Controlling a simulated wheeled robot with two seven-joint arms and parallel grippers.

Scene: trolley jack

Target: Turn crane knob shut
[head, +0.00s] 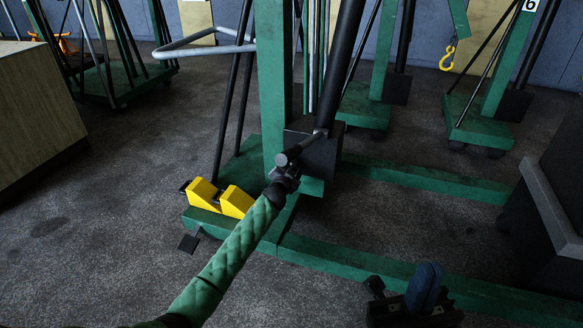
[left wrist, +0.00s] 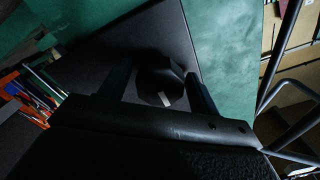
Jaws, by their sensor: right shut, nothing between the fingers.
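The crane is a green frame with a green upright post (head: 273,85) and a dark box-shaped block at the foot of its black ram. In the left wrist view, a dark round knob (left wrist: 160,82) with a pale mark lies against the dark block face. My left gripper (head: 290,172) is at the block, at the end of my green-sleeved arm. In the left wrist view its two fingers (left wrist: 158,90) stand apart on either side of the knob, with a gap at the left; contact is unclear. The knob cannot be made out in the head view. My right gripper (head: 376,286) is low at the bottom, shut and empty.
Yellow wheel chocks (head: 220,197) sit on the crane base, left of the post. Green base legs (head: 430,180) run right along the floor. More cranes stand behind, one with a yellow hook (head: 447,58). A wooden box (head: 35,105) is at left, a dark cabinet (head: 550,205) at right.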

